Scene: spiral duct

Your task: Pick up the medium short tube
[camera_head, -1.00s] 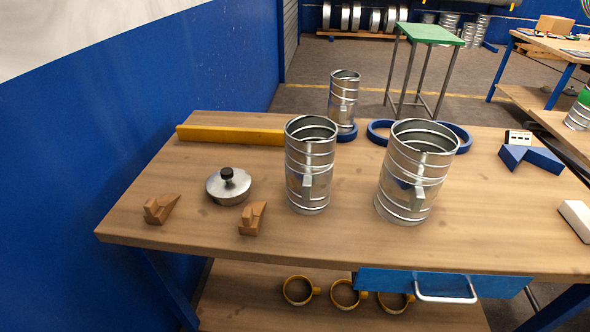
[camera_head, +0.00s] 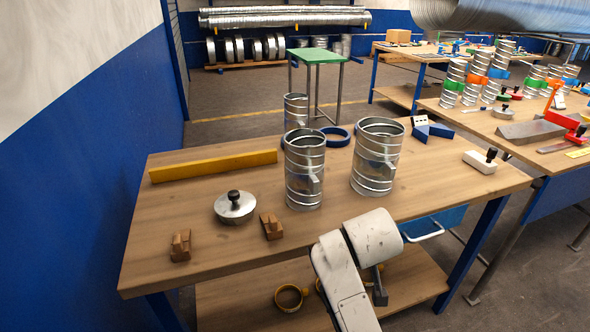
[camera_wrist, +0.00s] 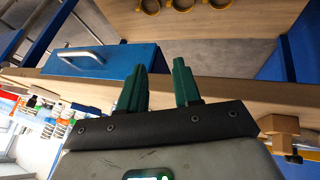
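Three short metal tubes stand upright on the wooden table (camera_head: 225,248). The medium one (camera_head: 304,170) is in the middle, between a larger tube (camera_head: 376,158) on the right and a smaller one (camera_head: 296,110) behind. The medium and large tubes each have a small metal tab on the side. My gripper (camera_wrist: 160,76) shows in the wrist view with two green fingers apart and nothing between them. It is near the table's front edge, by the blue drawer. In the head view my white arm is in front of the tubes, apart from them; the fingers are not clearly visible there.
Left of the tubes are a lidded metal disc (camera_head: 235,207), two small wooden blocks (camera_head: 271,226) and a yellow bar (camera_head: 214,166). Blue rings (camera_head: 336,137) lie behind. A blue drawer with a handle (camera_wrist: 82,57) hangs under the front edge.

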